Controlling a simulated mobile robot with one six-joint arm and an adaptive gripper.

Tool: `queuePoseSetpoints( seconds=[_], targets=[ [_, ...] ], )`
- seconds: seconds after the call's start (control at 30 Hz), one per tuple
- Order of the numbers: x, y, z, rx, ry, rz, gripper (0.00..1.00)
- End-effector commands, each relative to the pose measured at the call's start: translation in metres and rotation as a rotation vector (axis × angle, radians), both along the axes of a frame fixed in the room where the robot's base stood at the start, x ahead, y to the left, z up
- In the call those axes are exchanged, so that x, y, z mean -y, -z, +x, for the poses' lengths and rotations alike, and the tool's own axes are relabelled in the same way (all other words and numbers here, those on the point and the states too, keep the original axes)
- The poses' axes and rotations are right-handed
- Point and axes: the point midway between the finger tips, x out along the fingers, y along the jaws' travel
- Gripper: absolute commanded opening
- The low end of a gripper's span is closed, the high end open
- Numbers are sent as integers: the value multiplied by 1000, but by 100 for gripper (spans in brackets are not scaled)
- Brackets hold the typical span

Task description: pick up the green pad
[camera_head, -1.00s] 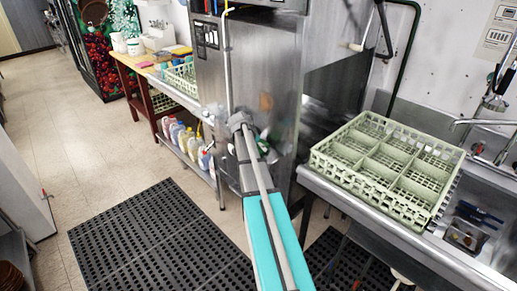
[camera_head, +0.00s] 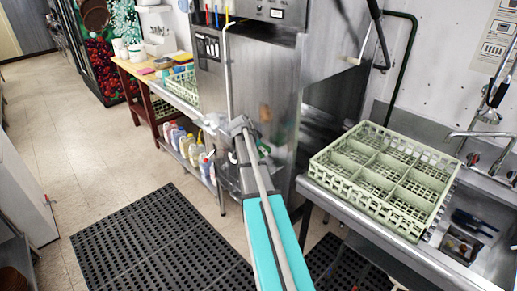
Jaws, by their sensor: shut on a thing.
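My arm reaches out from the bottom middle, and my gripper (camera_head: 239,125) is at its far end, in front of the steel dish machine. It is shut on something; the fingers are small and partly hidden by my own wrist. A small dark green patch (camera_head: 263,147) shows just right of the wrist, against the steel. I take it for the green pad, but it is mostly hidden, and I cannot tell its exact hold.
The steel dish machine (camera_head: 280,70) stands close behind my gripper. A pale green rack (camera_head: 330,171) sits on the steel counter at the right. Several bottles (camera_head: 183,142) stand on a low shelf at the left. A black mat (camera_head: 150,240) covers the floor in front.

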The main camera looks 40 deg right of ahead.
Motion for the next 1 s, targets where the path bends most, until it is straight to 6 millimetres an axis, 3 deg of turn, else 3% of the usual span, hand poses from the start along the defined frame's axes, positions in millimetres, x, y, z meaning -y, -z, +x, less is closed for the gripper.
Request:
queuePoseSetpoints(
  seconds=[0.03,0.37,0.5,0.7,1.0],
  targets=[
    [-4,-13,-7,0,0,0,57],
    [-18,-51,-35,0,0,0,57],
    [-34,-62,-66,0,0,0,57],
    [-49,-75,-93,0,0,0,57],
    [-58,-83,-110,1,1,0,57]
  ],
)
